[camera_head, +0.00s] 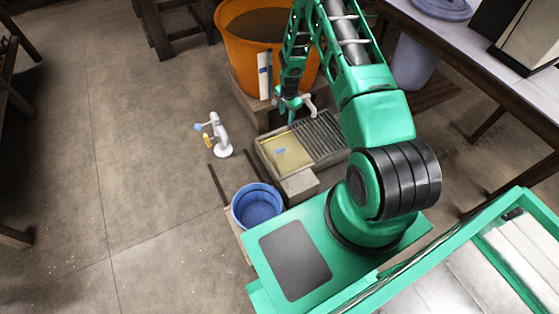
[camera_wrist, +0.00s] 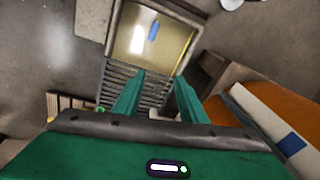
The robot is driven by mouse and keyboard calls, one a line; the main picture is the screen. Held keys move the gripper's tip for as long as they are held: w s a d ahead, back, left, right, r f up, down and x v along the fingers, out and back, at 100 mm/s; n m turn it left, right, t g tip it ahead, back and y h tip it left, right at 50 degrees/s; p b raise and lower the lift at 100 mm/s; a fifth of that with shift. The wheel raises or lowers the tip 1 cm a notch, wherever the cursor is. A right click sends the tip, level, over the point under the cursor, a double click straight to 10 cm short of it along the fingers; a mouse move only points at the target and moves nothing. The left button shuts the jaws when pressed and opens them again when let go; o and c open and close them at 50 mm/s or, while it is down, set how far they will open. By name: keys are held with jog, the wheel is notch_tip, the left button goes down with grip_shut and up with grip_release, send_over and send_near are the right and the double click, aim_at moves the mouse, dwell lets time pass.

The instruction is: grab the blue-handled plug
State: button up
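A small blue piece (camera_wrist: 153,30) lies in the shallow pale-yellow basin (camera_wrist: 128,42), near its far end in the wrist view. It also shows as a blue mark (camera_head: 281,151) in the head view. A white stand (camera_head: 222,148) on the floor left of the basin bears a blue-ended piece (camera_head: 198,127) and a yellow-ended piece (camera_head: 208,141). I cannot tell which blue piece is the plug's handle. My gripper (camera_wrist: 160,75) is open, its fingers apart with nothing between them. It is above the slatted end of the basin unit, beside the orange tub in the head view (camera_head: 290,110).
The orange tub (camera_head: 243,55) stands behind the basin unit. A white board with a blue patch (camera_head: 264,76) leans by it. A slatted rack (camera_head: 320,137) adjoins the basin. A blue bucket (camera_head: 257,206) stands in front. Floor at left is clear.

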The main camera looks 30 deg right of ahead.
aim_at(280, 150)
jog(key=a+f+m, duration=0.1)
jog(key=f, duration=0.6)
jog(key=s+a+f, duration=0.1)
jog(key=a+f, duration=0.1)
jog(key=f, duration=0.5)
jog(key=a+f+m, duration=0.1)
jog(key=f, duration=0.6)
jog(key=shift+s+a+f+m+t+y, duration=0.15)
jog(key=shift+s+f+m+t+y, duration=0.1)
jog(key=shift+s+m+t+y, duration=0.1)
jog(key=shift+d+x, duration=0.15)
jog(key=shift+x, duration=0.85)
jog(key=shift+d+x, duration=0.15)
jog(key=shift+x, duration=0.9)
jog(key=shift+d+x, duration=0.2)
jog(key=shift+x, duration=0.8)
jog(key=shift+w, duration=0.2)
grip_shut()
